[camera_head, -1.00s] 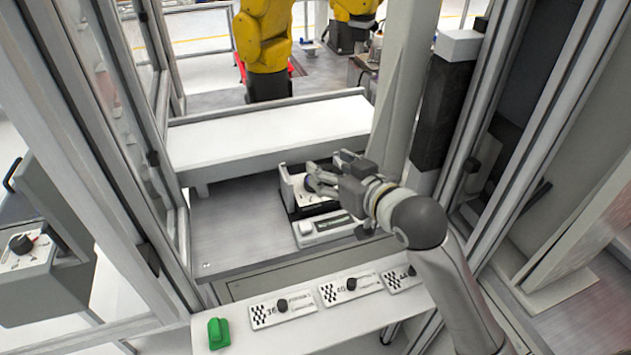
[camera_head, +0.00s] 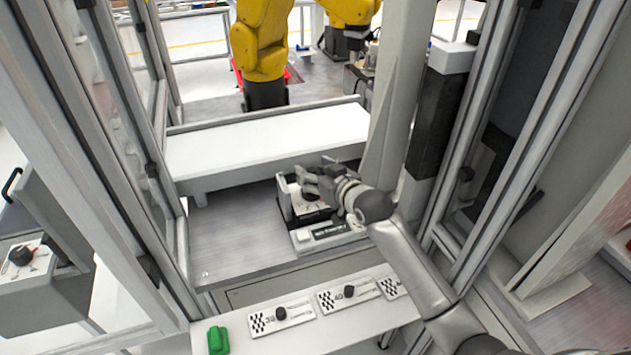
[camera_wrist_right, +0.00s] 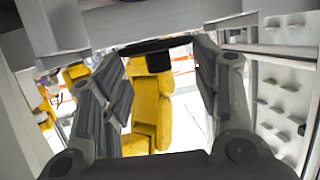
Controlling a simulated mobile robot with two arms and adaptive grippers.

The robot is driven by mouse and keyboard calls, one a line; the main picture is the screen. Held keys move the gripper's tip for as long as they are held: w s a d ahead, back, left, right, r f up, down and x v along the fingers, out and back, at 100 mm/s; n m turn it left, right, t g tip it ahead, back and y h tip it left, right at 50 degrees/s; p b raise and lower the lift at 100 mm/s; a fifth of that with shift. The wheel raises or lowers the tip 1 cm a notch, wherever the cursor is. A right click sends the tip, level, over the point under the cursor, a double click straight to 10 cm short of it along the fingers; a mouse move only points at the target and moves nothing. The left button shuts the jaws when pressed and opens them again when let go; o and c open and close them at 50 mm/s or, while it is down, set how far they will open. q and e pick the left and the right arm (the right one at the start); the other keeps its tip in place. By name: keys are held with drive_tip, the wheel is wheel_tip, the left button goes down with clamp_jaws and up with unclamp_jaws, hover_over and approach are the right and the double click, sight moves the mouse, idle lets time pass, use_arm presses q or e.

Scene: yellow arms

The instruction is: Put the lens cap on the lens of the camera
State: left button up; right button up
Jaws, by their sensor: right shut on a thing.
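My right gripper (camera_head: 308,180) reaches in from the right over a small black-and-white unit (camera_head: 287,198) on the grey metal table. A small black block shows just under the disc. In the head view a dark round part (camera_head: 309,195) shows under the fingers; I cannot tell whether it is the cap or part of the unit. I cannot make out the camera lens for certain. My left gripper is out of view.
A white raised shelf (camera_head: 270,143) stands behind the unit. A labelled white box (camera_head: 331,233) lies in front of it. The front ledge carries panels with black knobs (camera_head: 281,314) and a green block (camera_head: 218,340). Frame posts stand on both sides. The table's left part is clear.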

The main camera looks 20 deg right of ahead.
drive_tip(key=shift+w+f, duration=0.3)
drive_tip(key=shift+f, duration=0.1)
drive_tip(key=shift+f+p, duration=0.5)
drive_tip(key=shift+f, duration=1.1)
drive_tip(key=o, duration=0.6)
drive_tip(key=shift+f, duration=0.15)
drive_tip(key=shift+c, duration=0.2)
drive_tip(key=shift+r, duration=0.2)
drive_tip(key=b+v, duration=0.1)
drive_tip(key=v, duration=1.1)
drive_tip(key=shift+d+f, duration=0.1)
drive_tip(key=shift+f, duration=0.05)
